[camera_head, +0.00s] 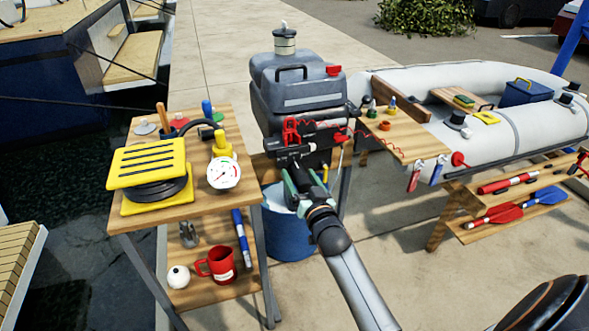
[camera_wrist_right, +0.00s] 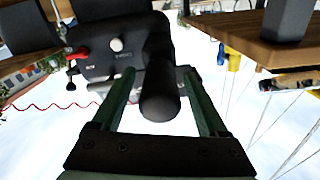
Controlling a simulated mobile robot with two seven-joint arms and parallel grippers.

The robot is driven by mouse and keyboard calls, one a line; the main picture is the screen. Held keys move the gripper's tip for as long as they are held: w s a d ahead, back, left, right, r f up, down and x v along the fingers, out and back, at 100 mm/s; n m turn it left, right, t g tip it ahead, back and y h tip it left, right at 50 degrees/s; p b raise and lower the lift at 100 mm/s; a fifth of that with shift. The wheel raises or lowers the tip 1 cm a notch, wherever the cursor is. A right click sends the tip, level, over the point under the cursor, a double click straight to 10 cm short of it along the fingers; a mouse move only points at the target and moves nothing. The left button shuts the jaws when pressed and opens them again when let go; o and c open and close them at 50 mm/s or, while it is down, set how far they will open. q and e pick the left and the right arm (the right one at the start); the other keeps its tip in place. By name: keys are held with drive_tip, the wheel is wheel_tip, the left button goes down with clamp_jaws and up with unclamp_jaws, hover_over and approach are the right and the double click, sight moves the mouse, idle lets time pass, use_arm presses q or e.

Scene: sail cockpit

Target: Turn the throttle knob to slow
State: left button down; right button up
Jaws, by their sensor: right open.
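The outboard motor (camera_head: 300,88) stands upright in the middle of the head view, with its grey cowl on top. In the right wrist view, a dark round-ended handle (camera_wrist_right: 160,98), apparently the throttle knob, points toward the camera. My right gripper (camera_wrist_right: 160,85) is open, with one green finger on each side of the handle and visible gaps between. In the head view my right gripper (camera_head: 298,182) is in front of the motor and hides most of the handle. Slow or fast marks cannot be read. My left gripper is not in view.
A dark panel (camera_wrist_right: 125,65) behind the handle carries a red switch (camera_wrist_right: 78,54) and a white button (camera_wrist_right: 117,44). A red coiled cord hangs close by. A blue bucket (camera_head: 285,235) is below; wooden tables (camera_head: 185,212) (camera_head: 415,141) stand on both sides.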

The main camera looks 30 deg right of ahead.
drive_tip(key=shift+w+d, duration=0.1)
drive_tip(key=shift+w, duration=0.25)
drive_tip(key=shift+c, duration=0.2)
clamp_jaws()
